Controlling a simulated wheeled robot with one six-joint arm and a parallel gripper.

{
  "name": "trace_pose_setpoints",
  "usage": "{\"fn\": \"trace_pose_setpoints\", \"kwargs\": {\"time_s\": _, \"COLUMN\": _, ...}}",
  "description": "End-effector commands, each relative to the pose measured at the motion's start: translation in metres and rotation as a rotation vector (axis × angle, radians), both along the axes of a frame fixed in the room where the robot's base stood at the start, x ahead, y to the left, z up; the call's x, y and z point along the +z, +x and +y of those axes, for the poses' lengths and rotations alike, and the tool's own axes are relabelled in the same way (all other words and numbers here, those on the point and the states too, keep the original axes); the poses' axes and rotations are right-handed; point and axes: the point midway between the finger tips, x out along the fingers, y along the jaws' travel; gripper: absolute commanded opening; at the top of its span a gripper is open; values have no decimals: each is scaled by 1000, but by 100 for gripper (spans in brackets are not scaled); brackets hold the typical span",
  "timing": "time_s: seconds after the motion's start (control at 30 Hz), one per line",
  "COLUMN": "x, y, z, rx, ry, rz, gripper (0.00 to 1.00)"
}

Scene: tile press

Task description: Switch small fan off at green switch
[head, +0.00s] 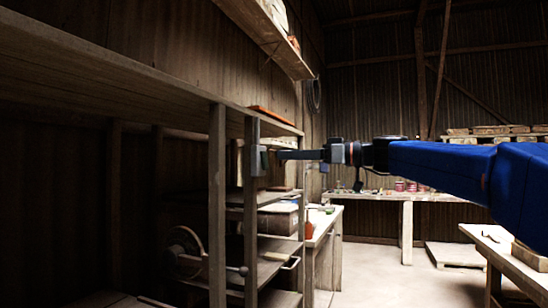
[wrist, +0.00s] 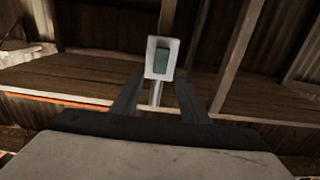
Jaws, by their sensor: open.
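The green switch (wrist: 161,58) is a grey-green rocker in a pale plate, seen face-on at the upper middle of the wrist view. A pale conduit runs down from the plate. In the head view a small box, apparently the switch housing (head: 259,160), sits on a wooden post. My gripper (head: 282,154) points left, its tips close to this box; I cannot tell if they touch it. In the wrist view my gripper (wrist: 160,78) has its fingers apart, one on either side below the plate, with nothing held. I cannot make out the small fan with certainty.
Wooden shelving (head: 217,200) with upright posts fills the left. A wheel with a handle (head: 186,250) stands low among the shelves. A workbench (head: 400,196) stands at the back, and a table (head: 500,250) at the right. The floor (head: 400,285) between is clear.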

Motion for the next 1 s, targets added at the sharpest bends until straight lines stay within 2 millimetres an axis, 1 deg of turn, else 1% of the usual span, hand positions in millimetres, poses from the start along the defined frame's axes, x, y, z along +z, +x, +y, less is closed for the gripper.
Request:
{"fn": "trace_pose_setpoints", "kwargs": {"time_s": 0.03, "x": -1, "y": 3, "z": 10, "rx": 4, "ry": -1, "rz": 1, "gripper": 41}}
{"fn": "trace_pose_setpoints", "kwargs": {"time_s": 0.1, "x": -1, "y": 7, "z": 20, "rx": 3, "ry": 0, "rz": 2, "gripper": 41}}
{"fn": "trace_pose_setpoints", "kwargs": {"time_s": 0.3, "x": 0, "y": 15, "z": 43, "rx": 2, "ry": 1, "rz": 2, "gripper": 41}}
{"fn": "trace_pose_setpoints", "kwargs": {"time_s": 0.5, "x": 0, "y": 20, "z": 54, "rx": 1, "ry": 1, "rz": 2, "gripper": 41}}
{"fn": "trace_pose_setpoints", "kwargs": {"time_s": 0.77, "x": 0, "y": 20, "z": 54, "rx": 0, "ry": 0, "rz": 1, "gripper": 41}}
{"fn": "trace_pose_setpoints", "kwargs": {"time_s": 0.8, "x": 0, "y": 20, "z": 54, "rx": 0, "ry": 0, "rz": 1, "gripper": 38}}
{"fn": "trace_pose_setpoints", "kwargs": {"time_s": 0.97, "x": 0, "y": 20, "z": 54, "rx": 0, "ry": 0, "rz": 1, "gripper": 0}}
{"fn": "trace_pose_setpoints", "kwargs": {"time_s": 1.0, "x": 0, "y": 20, "z": 54, "rx": 0, "ry": 0, "rz": 1, "gripper": 0}}
